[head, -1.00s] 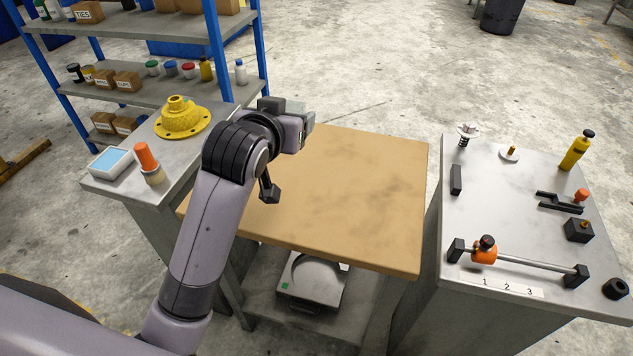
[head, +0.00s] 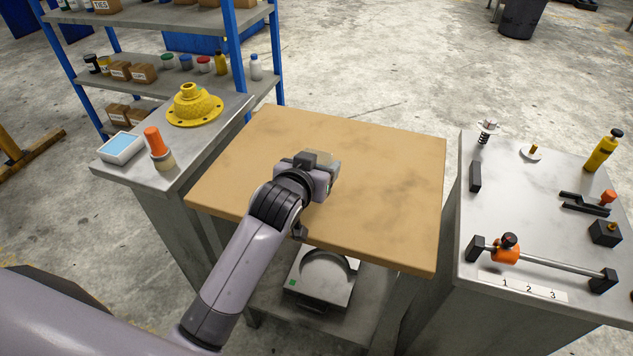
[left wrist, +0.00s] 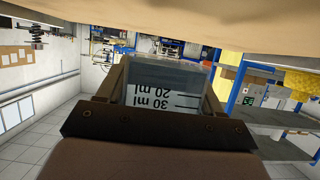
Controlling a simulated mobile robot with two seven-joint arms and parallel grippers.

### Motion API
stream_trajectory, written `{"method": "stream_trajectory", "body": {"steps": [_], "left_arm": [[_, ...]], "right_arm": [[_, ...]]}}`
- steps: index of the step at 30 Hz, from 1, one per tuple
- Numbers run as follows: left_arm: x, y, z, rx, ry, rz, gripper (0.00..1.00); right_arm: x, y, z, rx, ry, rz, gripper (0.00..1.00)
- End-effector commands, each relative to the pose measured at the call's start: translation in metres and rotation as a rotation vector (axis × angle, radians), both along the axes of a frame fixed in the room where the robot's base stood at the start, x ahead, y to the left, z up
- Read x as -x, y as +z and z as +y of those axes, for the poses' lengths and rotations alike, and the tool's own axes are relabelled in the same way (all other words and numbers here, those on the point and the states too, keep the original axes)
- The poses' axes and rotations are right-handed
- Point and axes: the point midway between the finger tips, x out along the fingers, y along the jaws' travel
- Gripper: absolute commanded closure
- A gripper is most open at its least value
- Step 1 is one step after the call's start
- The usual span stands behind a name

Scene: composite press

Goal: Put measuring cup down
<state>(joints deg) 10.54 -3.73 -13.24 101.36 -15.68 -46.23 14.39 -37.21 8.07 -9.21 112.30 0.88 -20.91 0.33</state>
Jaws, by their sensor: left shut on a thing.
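The clear measuring cup (left wrist: 165,85) shows in the left wrist view between the two fingers, with 20 ml and 30 ml marks that read upside down there. My left gripper (left wrist: 162,98) is shut on it. In the head view, my left gripper (head: 328,173) is over the middle of the tan worktop (head: 390,225). There the cup is mostly hidden behind the gripper; only a faint clear edge (head: 322,156) shows. I cannot tell if the cup touches the worktop. My right gripper is not in view.
A scale-like device (head: 322,277) sits on the shelf below the worktop. The left bench holds a yellow flanged part (head: 194,106), an orange-topped item (head: 158,148) and a blue-topped tray (head: 120,149). A metal bench (head: 530,215) with fixtures stands right. The worktop around the gripper is clear.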

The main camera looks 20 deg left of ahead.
Motion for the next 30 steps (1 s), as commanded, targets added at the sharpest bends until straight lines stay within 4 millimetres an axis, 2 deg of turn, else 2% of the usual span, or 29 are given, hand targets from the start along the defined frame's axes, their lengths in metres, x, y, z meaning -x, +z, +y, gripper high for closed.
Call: {"method": "stream_trajectory", "body": {"steps": [6,9,21,22,23,24,30], "left_arm": [[0.0,-0.033,0.0,-0.001,0.0,0.003,0.69],[0.0,-0.042,0.0,0.0,0.0,0.001,0.69],[0.0,-0.046,0.0,0.001,0.0,0.001,0.69],[0.0,-0.045,0.0,0.0,0.0,0.001,0.25],[0.0,-0.045,0.0,0.0,0.0,0.001,0.15],[0.0,-0.045,0.0,0.0,0.0,0.001,0.09],[0.0,-0.045,0.0,0.001,0.0,0.001,0.09]], "right_arm": [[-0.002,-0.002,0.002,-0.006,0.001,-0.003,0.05],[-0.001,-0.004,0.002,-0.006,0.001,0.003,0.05],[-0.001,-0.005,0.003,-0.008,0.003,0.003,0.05],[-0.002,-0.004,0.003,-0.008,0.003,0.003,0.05],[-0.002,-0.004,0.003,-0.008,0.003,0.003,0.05],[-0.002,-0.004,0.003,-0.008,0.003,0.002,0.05],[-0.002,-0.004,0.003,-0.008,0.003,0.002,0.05]]}}
